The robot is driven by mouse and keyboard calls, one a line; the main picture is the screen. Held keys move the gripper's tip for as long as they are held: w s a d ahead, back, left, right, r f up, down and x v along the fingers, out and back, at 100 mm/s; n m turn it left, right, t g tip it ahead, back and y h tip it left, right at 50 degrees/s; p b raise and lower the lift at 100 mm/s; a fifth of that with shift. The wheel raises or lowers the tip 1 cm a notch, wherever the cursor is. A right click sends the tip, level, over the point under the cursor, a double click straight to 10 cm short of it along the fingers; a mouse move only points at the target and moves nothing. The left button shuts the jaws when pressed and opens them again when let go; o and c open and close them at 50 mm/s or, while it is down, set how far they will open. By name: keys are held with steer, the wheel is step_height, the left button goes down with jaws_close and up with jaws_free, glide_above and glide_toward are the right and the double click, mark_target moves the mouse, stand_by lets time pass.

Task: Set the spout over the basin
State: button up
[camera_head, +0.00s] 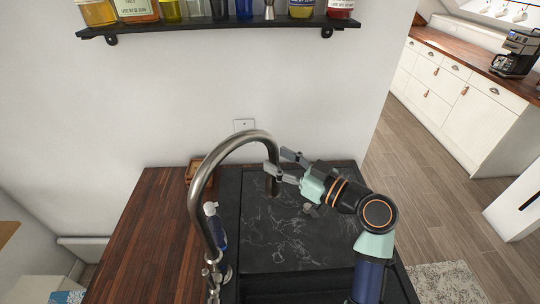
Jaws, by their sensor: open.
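The spout (199,189) is a tall brushed-metal gooseneck. It rises from its base at the left side of the basin, arches up to the right, and its tip hangs near the far end of the dark sink. The basin (285,286) is dark, and only a part of it shows at the bottom of the view, in front of a black marbled surface (270,243). My gripper (275,164) is open, with its fingers pointing left, close to the spout's downturned end. I cannot tell whether a finger touches the spout.
A blue bottle with a white top (217,228) stands behind the spout's base. A wooden counter (150,235) extends left. A shelf of bottles (220,25) hangs on the wall above. Open floor and white cabinets (470,115) lie to the right.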

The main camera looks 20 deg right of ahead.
steer(key=shift+x, duration=1.05)
steer(key=shift+a, duration=0.1)
jaws_close()
